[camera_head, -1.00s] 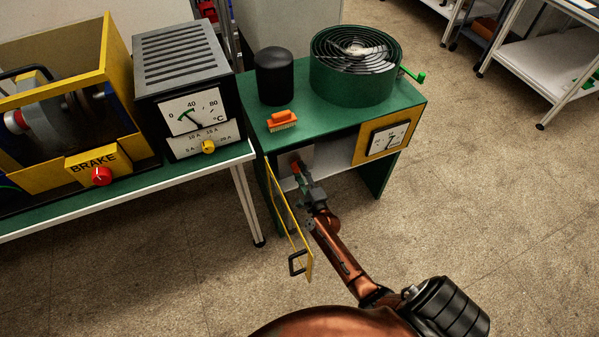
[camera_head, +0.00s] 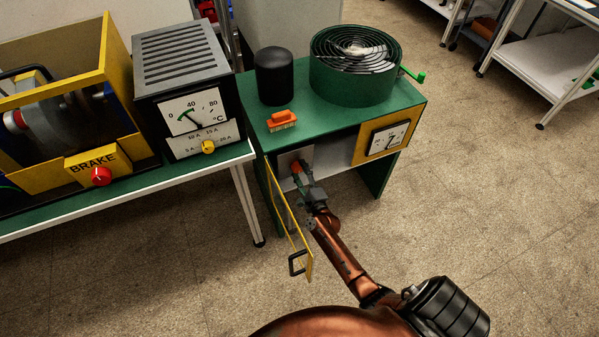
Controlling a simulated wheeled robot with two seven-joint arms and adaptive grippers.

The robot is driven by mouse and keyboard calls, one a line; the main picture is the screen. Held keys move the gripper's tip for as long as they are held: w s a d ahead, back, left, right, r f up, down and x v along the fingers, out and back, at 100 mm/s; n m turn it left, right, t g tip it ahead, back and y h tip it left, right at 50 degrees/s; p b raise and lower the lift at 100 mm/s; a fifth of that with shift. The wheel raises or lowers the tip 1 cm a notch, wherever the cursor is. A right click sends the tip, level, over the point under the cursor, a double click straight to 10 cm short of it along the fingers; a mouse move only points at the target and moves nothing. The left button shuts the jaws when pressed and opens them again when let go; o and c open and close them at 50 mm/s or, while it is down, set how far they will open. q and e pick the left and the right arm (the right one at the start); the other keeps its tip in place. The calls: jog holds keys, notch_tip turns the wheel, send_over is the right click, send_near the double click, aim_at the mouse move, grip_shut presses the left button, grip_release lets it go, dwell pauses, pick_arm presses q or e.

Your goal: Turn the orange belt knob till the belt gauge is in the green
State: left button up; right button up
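The orange belt knob (camera_head: 296,167) is a small orange patch inside the open front of the green cabinet (camera_head: 356,118). My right gripper (camera_head: 299,173) reaches into the opening and has its fingers closed around the knob, which they partly hide. The belt gauge (camera_head: 388,139) is a white dial in a dark frame on the cabinet's yellow front panel. Its dark needle is slanted; its scale and any green zone are too small to read. My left gripper is out of view.
A yellow-framed door (camera_head: 288,222) with a black handle hangs open just left of my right arm. On the cabinet stand a round fan (camera_head: 353,75), a black cylinder (camera_head: 274,76) and an orange brush (camera_head: 282,121). The bench (camera_head: 190,175) at left carries other devices.

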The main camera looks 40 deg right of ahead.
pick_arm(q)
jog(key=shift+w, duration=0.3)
pick_arm(e)
jog(key=v, duration=1.2)
